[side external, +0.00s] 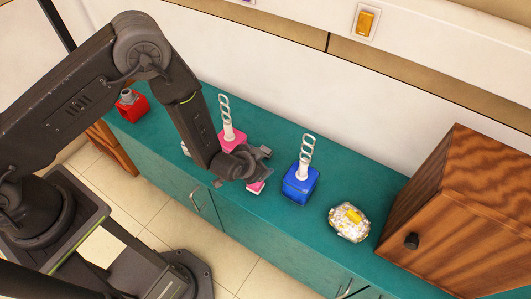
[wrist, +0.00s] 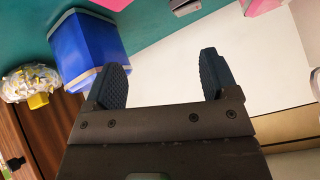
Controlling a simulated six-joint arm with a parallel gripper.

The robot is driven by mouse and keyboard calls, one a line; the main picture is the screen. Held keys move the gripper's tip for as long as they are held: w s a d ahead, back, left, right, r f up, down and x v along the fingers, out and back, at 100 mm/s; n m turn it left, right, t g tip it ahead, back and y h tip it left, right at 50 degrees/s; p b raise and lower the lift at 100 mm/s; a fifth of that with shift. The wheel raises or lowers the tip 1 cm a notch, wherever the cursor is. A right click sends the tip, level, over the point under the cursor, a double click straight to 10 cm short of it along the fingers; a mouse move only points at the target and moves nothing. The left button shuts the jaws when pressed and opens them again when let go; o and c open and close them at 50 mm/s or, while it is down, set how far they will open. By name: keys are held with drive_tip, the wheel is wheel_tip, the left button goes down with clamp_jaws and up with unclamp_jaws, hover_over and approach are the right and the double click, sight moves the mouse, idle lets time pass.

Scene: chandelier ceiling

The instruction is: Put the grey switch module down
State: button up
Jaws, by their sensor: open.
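My gripper (side external: 258,164) is over the teal counter between the pink container and the blue container. In the wrist view my gripper (wrist: 163,76) has its two dark fingers wide apart with nothing between them. A small grey block (wrist: 186,5) shows at the top edge of the wrist view, cut off, on the teal surface. It may be the grey switch module, but I cannot be sure. In the side view a pale object (side external: 185,148) is partly hidden behind my arm.
On the teal counter (side external: 265,228) stand a pink container (side external: 232,138), a blue container (side external: 300,184), a red container (side external: 131,106) and a white-and-yellow lump (side external: 349,221). A wooden cabinet (side external: 455,215) is at right. An orange switch (side external: 366,21) is on the wall. Counter before the blue container is clear.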

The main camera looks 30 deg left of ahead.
sight(265, 151)
drive_tip(key=a+n, duration=0.1)
drive_tip(key=n+y, duration=0.1)
drive_tip(key=n, duration=0.1)
drive_tip(key=shift+s+a, duration=0.2)
drive_tip(key=shift+a, duration=0.15)
drive_tip(key=shift+w+a+f+n+t, duration=0.15)
drive_tip(key=shift+n+t, duration=0.15)
drive_tip(key=x, duration=0.7)
drive_tip(key=shift+w+a+f, duration=0.15)
drive_tip(key=shift+w+f, duration=0.1)
drive_tip(key=shift+f, duration=0.05)
drive_tip(key=shift+a+x, duration=0.15)
drive_tip(key=shift+x, duration=1.2)
drive_tip(key=shift+a+x, duration=0.1)
drive_tip(key=shift+x, duration=1.25)
drive_tip(key=shift+w+r, duration=0.15)
drive_tip(key=shift+r, duration=0.05)
drive_tip(key=c, duration=1.1)
drive_tip(key=shift+o, duration=0.2)
drive_tip(key=shift+r, duration=0.1)
